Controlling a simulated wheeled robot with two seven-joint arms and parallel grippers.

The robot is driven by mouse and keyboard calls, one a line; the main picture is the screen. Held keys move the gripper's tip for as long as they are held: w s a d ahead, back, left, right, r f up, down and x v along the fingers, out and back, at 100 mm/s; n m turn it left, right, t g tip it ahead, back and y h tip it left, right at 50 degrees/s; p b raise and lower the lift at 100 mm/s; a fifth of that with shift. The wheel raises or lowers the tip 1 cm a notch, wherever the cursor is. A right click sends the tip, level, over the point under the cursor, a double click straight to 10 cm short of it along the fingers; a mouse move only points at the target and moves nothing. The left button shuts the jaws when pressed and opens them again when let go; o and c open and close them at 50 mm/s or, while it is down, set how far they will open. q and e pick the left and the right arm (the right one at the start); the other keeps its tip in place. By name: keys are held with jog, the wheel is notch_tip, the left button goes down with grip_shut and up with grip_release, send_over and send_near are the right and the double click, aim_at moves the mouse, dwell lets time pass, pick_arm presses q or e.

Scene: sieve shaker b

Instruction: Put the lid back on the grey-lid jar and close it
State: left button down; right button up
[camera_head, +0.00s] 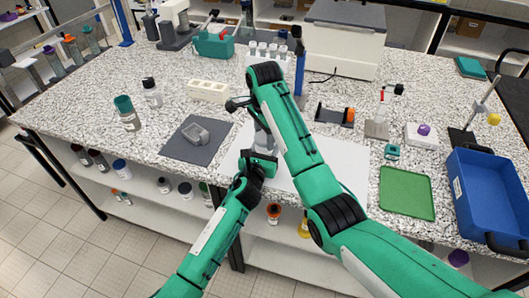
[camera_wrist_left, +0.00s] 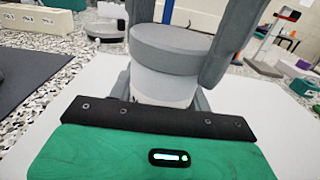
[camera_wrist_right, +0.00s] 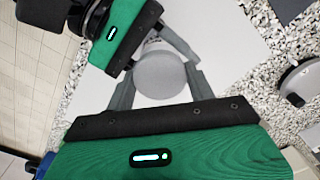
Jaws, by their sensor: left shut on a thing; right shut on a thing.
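The grey-lid jar (camera_wrist_left: 165,88) stands upright on a white sheet, with a pale body in the left wrist view. Its round grey lid (camera_wrist_left: 170,48) sits on top of the body; whether it is fully seated I cannot tell. In the right wrist view the lid (camera_wrist_right: 162,75) is seen from above, between my right fingers. My right gripper (camera_head: 262,138) reaches down from above and is shut on the lid. My left gripper (camera_head: 264,160) comes in low from the front and is shut on the jar body. My arms hide most of the jar in the head view.
A dark mat (camera_head: 177,150) with a grey dish (camera_head: 196,133) lies left of the white sheet (camera_head: 345,165). A white block rack (camera_head: 208,91) and a green-capped jar (camera_head: 127,113) stand further left. A green tray (camera_head: 406,193) and blue bin (camera_head: 488,195) are at right.

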jog(key=o, duration=1.1)
jog(key=shift+r, duration=0.1)
jog(key=shift+w+r, duration=0.25)
jog(key=shift+r, duration=0.55)
jog(key=shift+s+d+r, duration=0.1)
jog(key=shift+s+r, duration=0.1)
jog(key=shift+r, duration=1.2)
jog(key=shift+c, duration=0.5)
